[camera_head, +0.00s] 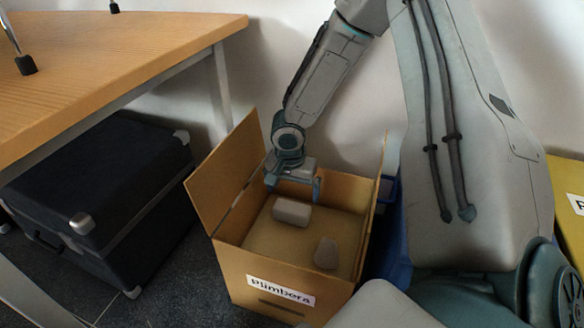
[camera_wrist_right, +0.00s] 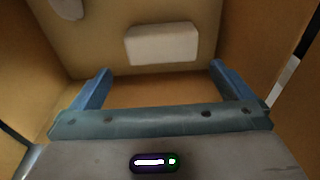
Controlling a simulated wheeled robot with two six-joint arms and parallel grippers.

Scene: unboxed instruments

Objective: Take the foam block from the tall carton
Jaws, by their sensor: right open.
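The open tall carton (camera_head: 236,262), labelled "Plimbera", stands on the floor with flaps up. A pale rectangular block (camera_head: 292,212), which looks like the foam block, lies on the carton's bottom toward the far side. My right gripper (camera_head: 293,188) reaches down into the carton from above, open, its fingers pointing at the block. In the right wrist view the block (camera_wrist_right: 162,44) lies beyond and between the open fingertips (camera_wrist_right: 160,72), apart from them. My left gripper is not in view.
A grey rounded piece (camera_head: 326,253) lies nearer the front inside the carton. A dark case (camera_head: 90,190) stands under a wooden table (camera_head: 120,50) at left. A blue bin (camera_head: 393,230) stands right of the carton, and a yellow box (camera_head: 568,200) at far right.

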